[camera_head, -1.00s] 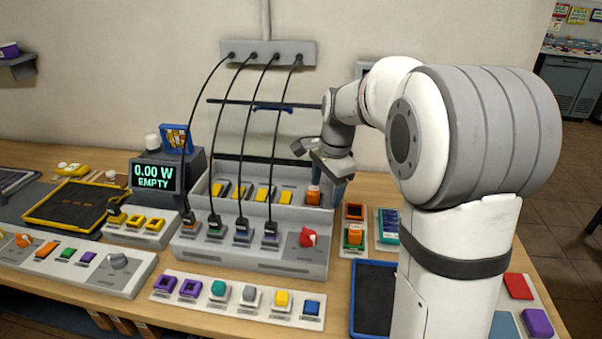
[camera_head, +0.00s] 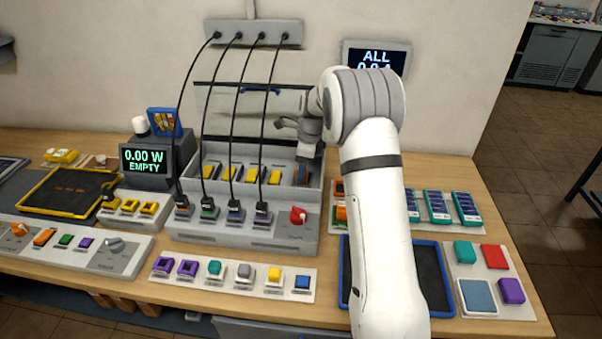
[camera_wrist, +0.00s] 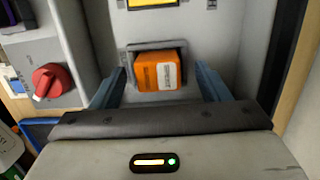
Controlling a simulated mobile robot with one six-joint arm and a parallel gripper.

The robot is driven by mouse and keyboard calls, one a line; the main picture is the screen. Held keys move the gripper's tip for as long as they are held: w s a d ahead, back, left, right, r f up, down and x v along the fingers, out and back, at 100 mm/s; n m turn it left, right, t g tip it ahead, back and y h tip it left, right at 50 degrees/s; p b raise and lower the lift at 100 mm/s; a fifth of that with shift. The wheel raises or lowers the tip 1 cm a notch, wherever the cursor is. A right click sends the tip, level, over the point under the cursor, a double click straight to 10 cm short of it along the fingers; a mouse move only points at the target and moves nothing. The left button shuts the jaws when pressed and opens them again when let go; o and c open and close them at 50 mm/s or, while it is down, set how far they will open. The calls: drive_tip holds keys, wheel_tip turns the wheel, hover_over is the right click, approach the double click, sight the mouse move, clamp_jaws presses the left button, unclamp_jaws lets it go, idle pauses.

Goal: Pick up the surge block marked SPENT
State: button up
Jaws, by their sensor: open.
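In the wrist view an orange block (camera_wrist: 158,72) sits in a grey slot in the bay's right end. A pale label with small marks is on it; I cannot read the word. My gripper (camera_wrist: 162,82) is open, with one blue finger on each side of the block and a visible gap to each. In the head view my gripper (camera_head: 306,172) is down at the right end of the grey rack (camera_head: 240,235), and it hides the orange block there.
Several yellow blocks (camera_head: 229,174) stand in the rack left of my gripper. A red knob (camera_head: 298,215) is in front, and black cables (camera_head: 264,120) hang close on the left. A blue-rimmed tray (camera_head: 440,312) lies at the right.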

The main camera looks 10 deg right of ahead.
drive_tip(key=shift+a+f, duration=0.1)
drive_tip(key=shift+f, duration=0.65)
drive_tip(key=shift+c, duration=0.3)
